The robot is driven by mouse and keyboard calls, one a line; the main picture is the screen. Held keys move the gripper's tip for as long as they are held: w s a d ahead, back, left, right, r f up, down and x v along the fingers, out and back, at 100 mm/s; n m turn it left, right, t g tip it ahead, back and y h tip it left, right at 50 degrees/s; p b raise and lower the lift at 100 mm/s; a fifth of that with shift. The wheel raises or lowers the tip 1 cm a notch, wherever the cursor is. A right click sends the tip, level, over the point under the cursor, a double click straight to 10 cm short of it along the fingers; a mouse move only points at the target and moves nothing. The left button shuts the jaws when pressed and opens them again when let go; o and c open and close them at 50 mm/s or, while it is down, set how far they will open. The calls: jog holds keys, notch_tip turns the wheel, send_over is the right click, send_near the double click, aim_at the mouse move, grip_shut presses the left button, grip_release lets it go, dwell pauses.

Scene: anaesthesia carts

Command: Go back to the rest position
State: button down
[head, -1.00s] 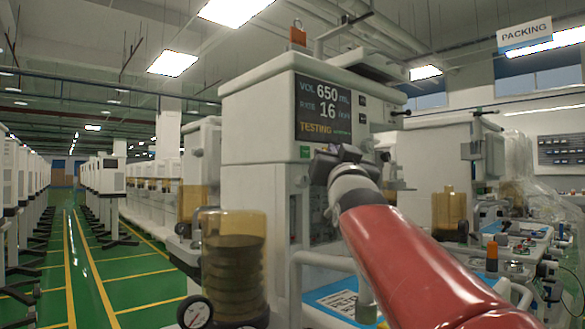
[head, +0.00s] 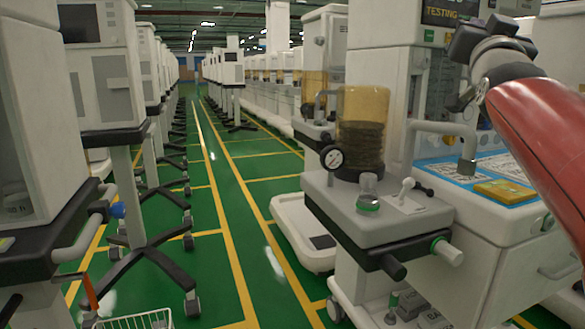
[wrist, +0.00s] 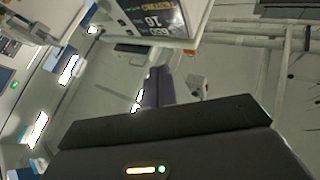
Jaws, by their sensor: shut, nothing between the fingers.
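My red arm (head: 545,135) comes in from the right edge of the head view. It ends in my dark gripper (head: 472,42), raised in front of the anaesthesia cart (head: 385,75) with the testing screen (head: 452,12). In the wrist view my gripper's two purple-grey fingers (wrist: 157,84) lie together, with nothing seen between them. Beyond them are the ceiling and, at the top, the testing screen (wrist: 152,17), upside down. No contact between the gripper and the cart can be made out.
More carts (head: 105,75) line the left. A green aisle (head: 215,190) runs clear between the rows.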

jog(key=s+a+f+n+g+y, duration=0.1)
jog(key=s+a+f+g+y, duration=0.15)
jog(key=f, duration=0.55)
jog(key=s+a+f+n+g+y, duration=0.1)
jog(key=a+f+g, duration=0.15)
jog(key=f, duration=0.55)
jog(key=s+a+f+n+g+y, duration=0.1)
jog(key=a+f+g+y, duration=0.15)
jog(key=f, duration=0.55)
jog(key=s+a+f+n+g, duration=0.1)
jog(key=s+a+f+g, duration=0.3)
jog(key=s+f, duration=0.5)
jog(key=s+a+f+n+g, duration=0.2)
jog(key=s+f+g, duration=0.3)
jog(key=s+f, duration=0.5)
notch_tip(320, 180, down, 6)
jog(key=shift+s+a+r+y+p, duration=0.2)
jog(key=shift+a+y+p, duration=0.25)
jog(key=shift+a, duration=0.45)
